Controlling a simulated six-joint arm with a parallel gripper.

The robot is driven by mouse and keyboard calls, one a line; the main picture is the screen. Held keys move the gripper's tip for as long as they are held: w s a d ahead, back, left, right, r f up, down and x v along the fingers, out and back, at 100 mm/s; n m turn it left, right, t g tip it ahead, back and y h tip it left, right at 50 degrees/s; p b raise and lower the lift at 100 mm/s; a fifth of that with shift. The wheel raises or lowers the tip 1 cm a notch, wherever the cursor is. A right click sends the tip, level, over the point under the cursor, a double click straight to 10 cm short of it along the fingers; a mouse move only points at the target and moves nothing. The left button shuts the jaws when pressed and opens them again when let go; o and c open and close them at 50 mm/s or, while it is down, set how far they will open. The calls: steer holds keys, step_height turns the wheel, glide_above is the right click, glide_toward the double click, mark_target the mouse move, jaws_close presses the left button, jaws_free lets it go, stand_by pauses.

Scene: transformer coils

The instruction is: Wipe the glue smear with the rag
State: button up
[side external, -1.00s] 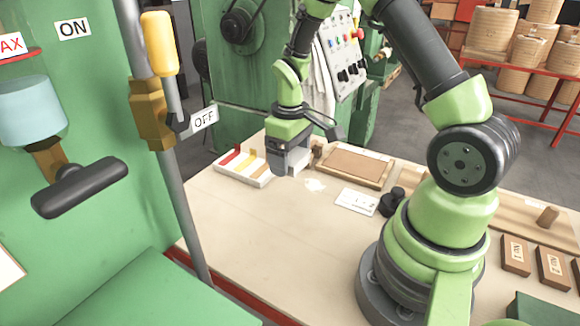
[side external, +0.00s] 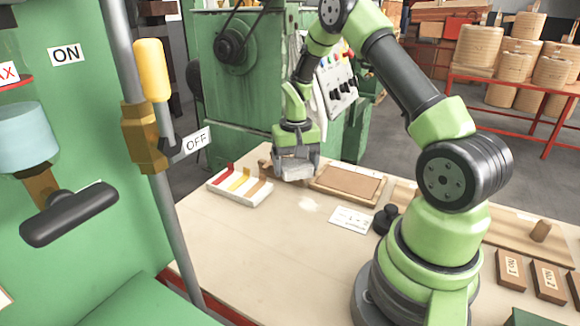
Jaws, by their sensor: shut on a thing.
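My gripper (side external: 295,168) is shut on a pale grey-white rag (side external: 296,171), which shows bunched between the fingers. It is just above or at the table surface, between the white tray and the wooden-framed board; I cannot tell whether the rag touches the table. The glue smear (side external: 308,204) is a whitish patch on the beige table (side external: 250,255). It lies in front of the gripper, slightly to the right and apart from the rag.
A white tray (side external: 262,195) with coloured strips stands left of the gripper. The framed brown board (side external: 347,186) is close on the right. A white card (side external: 350,219) and a black knobbed object (side external: 385,219) lie further right. The table front is clear.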

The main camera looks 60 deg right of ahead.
mark_target(320, 208)
steer(key=shift+f, duration=3.85)
steer(key=shift+s+f, duration=0.1)
steer(key=shift+s, duration=0.7)
steer(key=shift+c, duration=0.2)
steer(key=shift+s, duration=2.65)
steer(key=shift+w+r, duration=0.3)
steer(key=shift+w, duration=0.15)
steer(key=c, duration=0.3)
steer(key=shift+w+a+r, duration=0.1)
steer(key=shift+w, duration=3)
steer(key=shift+s+r, duration=0.1)
steer(key=shift+r, duration=3.6)
